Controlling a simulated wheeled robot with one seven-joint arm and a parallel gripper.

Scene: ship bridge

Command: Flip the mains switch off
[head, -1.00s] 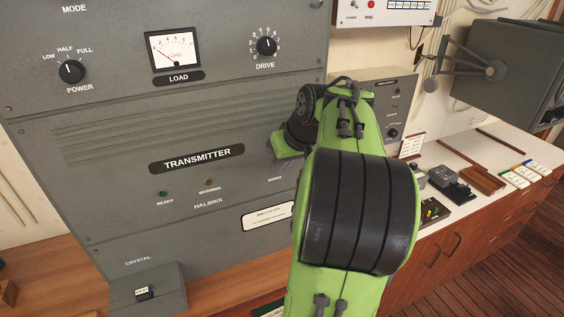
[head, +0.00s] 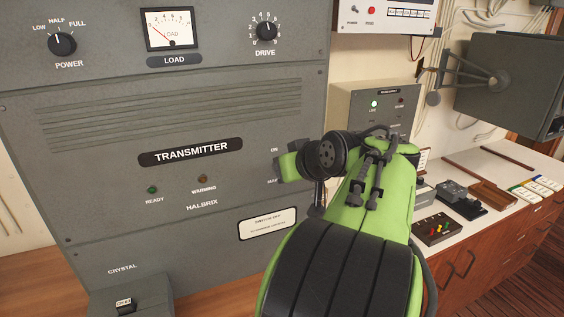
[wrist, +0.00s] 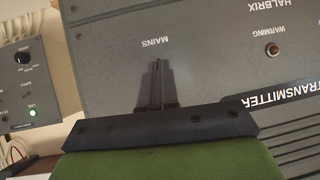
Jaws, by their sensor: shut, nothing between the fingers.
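The transmitter (head: 110,170) is a large grey panel that fills the left of the head view. The MAINS label (wrist: 152,42) shows upside down in the wrist view. In the head view, an ON label (head: 274,150) shows beside my arm's end. The mains switch itself cannot be made out; my gripper and wrist cover that part of the panel. My gripper (wrist: 159,66) is shut and empty, its dark fingers together just by the MAINS label. Whether they touch the switch or panel is not clear. In the head view my wrist hides the fingers.
A grey supply box (head: 352,97) with a lit green lamp (head: 374,104) stands right of the transmitter. A white counter (head: 462,222) with small devices runs along the right. A crystal box (head: 150,290) juts out low at the left. The READY lamp (head: 152,189) is dark green.

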